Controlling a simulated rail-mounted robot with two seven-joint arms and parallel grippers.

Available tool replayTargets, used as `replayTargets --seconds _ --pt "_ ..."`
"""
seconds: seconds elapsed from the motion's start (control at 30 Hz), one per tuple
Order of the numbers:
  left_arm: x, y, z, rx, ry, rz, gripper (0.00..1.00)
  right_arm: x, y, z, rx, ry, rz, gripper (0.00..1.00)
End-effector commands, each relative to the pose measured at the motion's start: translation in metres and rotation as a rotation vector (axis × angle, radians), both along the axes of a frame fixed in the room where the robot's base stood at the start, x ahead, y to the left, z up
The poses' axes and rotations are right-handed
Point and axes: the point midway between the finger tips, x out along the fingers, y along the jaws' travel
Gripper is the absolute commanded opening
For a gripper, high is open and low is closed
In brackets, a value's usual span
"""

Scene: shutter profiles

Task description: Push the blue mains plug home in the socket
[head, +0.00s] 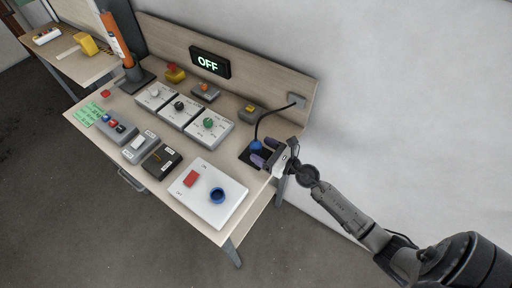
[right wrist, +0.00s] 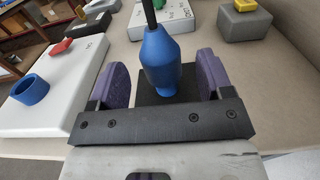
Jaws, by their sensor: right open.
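The blue mains plug (head: 256,146) stands upright on a black pad (head: 246,157) at the right end of the workbench. A black cable rises from its top. My right gripper (head: 264,151) is at the plug. In the right wrist view, its two purple fingers are open, one on each side of the blue plug (right wrist: 161,66), with gaps visible. A blue ring-shaped socket (head: 217,195) sits on a white panel (head: 220,212) at the bench's front right. In the right wrist view the socket (right wrist: 30,89) is at the left. My left gripper is not in view.
A red switch (head: 190,178) is on the white panel beside the socket. The cable runs to a grey wall box (head: 296,100). A yellow-topped grey block (head: 250,113) stands behind the plug. Several control boxes fill the bench's middle. A display (head: 209,62) reads OFF.

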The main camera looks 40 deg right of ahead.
Motion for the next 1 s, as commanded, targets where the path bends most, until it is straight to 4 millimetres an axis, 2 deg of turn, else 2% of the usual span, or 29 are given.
replayTargets --seconds 0.2,0.57,1.0 --pt "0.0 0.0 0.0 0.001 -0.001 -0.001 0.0 0.025 0.006 -0.001 0.001 -0.001 0.0 0.73" --pt "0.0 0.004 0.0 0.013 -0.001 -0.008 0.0 0.029 0.007 -0.001 0.0 0.001 0.0 0.72" --pt "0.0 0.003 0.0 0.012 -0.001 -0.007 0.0 0.029 0.007 -0.001 0.0 0.001 0.0 0.3"
